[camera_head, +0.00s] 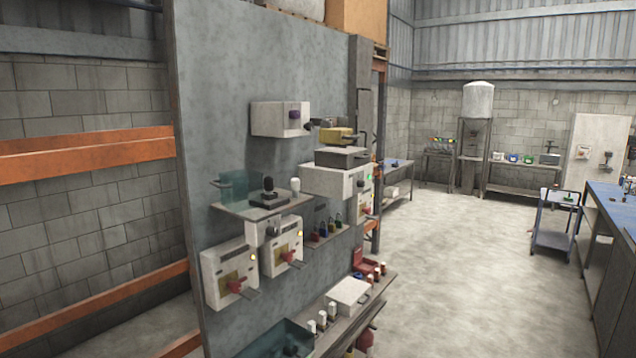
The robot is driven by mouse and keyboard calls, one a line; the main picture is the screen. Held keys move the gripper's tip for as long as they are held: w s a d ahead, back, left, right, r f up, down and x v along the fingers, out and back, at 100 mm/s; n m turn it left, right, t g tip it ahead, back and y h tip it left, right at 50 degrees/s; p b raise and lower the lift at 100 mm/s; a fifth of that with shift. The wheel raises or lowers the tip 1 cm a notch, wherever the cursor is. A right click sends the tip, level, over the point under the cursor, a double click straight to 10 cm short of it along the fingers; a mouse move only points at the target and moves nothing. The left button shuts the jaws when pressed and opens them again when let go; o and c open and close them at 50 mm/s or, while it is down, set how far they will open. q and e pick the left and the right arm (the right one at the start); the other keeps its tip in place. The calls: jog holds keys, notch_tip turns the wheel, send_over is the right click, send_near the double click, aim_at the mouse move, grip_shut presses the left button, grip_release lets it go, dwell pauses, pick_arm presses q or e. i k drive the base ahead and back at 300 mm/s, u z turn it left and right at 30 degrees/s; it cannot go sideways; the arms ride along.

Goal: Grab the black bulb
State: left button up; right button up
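A small black bulb-shaped piece (268,184) stands upright on a dark block on the upper wall shelf (240,209). It is small in the picture, so I cannot be sure that it is the black bulb. A white rounded piece (295,184) stands to its right. A teal translucent bin (235,187) is behind it to the left. Neither of my grippers shows in the head view.
The shelf is fixed to a grey panel (230,100). Below it are white switch boxes with red handles (231,273). A white box (340,180) juts out to the right. A lower shelf holds a teal tray (262,340). The concrete floor (470,270) to the right is clear.

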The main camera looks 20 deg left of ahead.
aim_at(268, 181)
jog(key=z, duration=0.05)
jog(key=i, duration=0.65)
jog(key=u, duration=0.75)
jog(key=i, duration=0.5)
jog(key=u, duration=0.5)
